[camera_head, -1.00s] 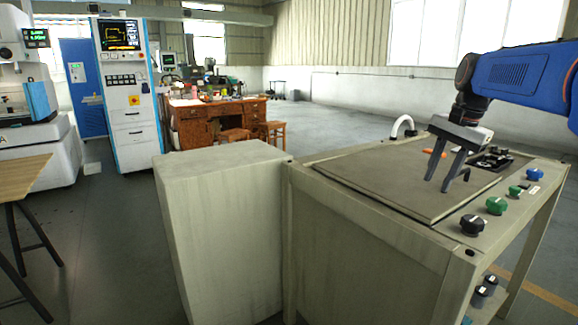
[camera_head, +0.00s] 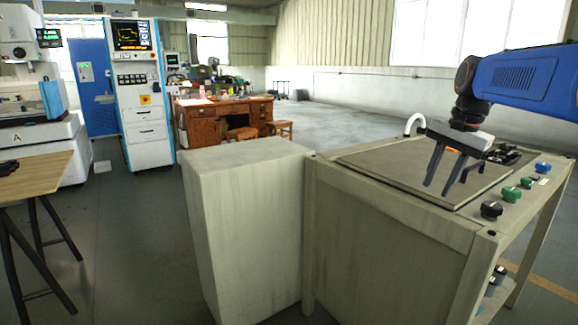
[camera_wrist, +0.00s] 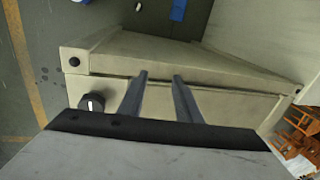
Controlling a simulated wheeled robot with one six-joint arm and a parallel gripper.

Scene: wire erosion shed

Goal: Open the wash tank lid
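The wash tank is a beige bench-like box; its flat grey-beige lid (camera_head: 390,168) lies shut on top. The lid also shows in the wrist view (camera_wrist: 232,103), cut off by my gripper's body. My gripper (camera_head: 438,190) points down over the lid's near right part, fingers apart with nothing between them. In the wrist view the fingers (camera_wrist: 160,75) reach toward the tank's front edge. I cannot tell whether the tips touch the lid. An orange piece (camera_head: 452,150) on the far side is mostly hidden behind my gripper.
A black knob (camera_head: 491,210), green knobs (camera_head: 511,194) and a blue knob (camera_head: 542,167) line the tank's right rim. A white curved spout (camera_head: 414,122) stands behind. A beige block (camera_head: 245,220) adjoins the left side. A wooden table (camera_head: 35,175) is at far left; floor between is free.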

